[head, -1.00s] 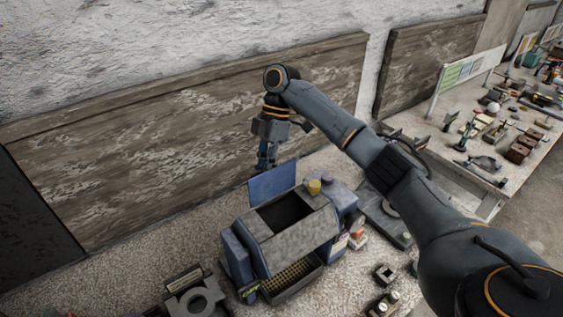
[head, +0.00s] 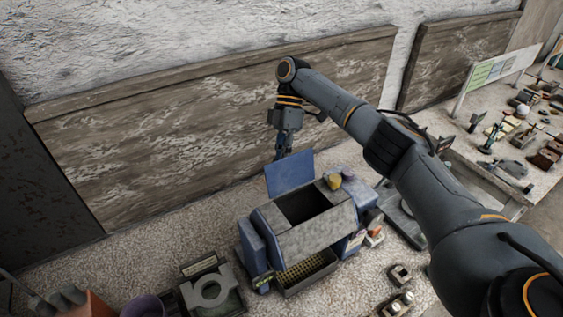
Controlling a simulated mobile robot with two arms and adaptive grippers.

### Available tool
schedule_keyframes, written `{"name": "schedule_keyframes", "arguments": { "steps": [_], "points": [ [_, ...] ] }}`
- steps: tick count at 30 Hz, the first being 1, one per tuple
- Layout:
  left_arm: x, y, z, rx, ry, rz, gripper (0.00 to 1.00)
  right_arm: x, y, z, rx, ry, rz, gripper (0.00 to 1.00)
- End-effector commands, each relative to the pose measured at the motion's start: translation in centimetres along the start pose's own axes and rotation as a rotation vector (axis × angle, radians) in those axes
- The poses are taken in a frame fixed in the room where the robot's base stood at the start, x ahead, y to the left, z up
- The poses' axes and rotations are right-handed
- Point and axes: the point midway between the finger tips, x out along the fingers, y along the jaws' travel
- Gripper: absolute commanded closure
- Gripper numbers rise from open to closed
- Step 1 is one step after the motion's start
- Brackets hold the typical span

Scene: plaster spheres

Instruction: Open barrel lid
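The barrel (head: 310,236) is a grey, faceted box between blue end walls, on the pale speckled worktop. Its blue lid (head: 289,174) stands raised and tilted at the back edge. The dark opening (head: 302,205) is uncovered in front of the lid. My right arm reaches in from the right, over and behind the barrel. My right gripper (head: 283,153) points down at the lid's upper edge; its fingertips are partly hidden behind the lid. I cannot tell whether they touch it or how wide they are. My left gripper does not show.
A yellow knob (head: 334,181) sits on the barrel's right end. A perforated tray (head: 306,270) lies below its front. A wooden wall board (head: 200,135) runs behind.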

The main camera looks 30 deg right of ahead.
Motion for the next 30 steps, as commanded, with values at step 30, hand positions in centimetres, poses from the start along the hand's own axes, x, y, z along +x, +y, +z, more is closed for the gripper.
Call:
{"name": "schedule_keyframes", "arguments": {
  "steps": [30],
  "points": [
    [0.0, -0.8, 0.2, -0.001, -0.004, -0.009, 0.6, -7.2, -3.7, -2.9, 0.0, -0.001, 0.001, 0.8]
  ]
}}
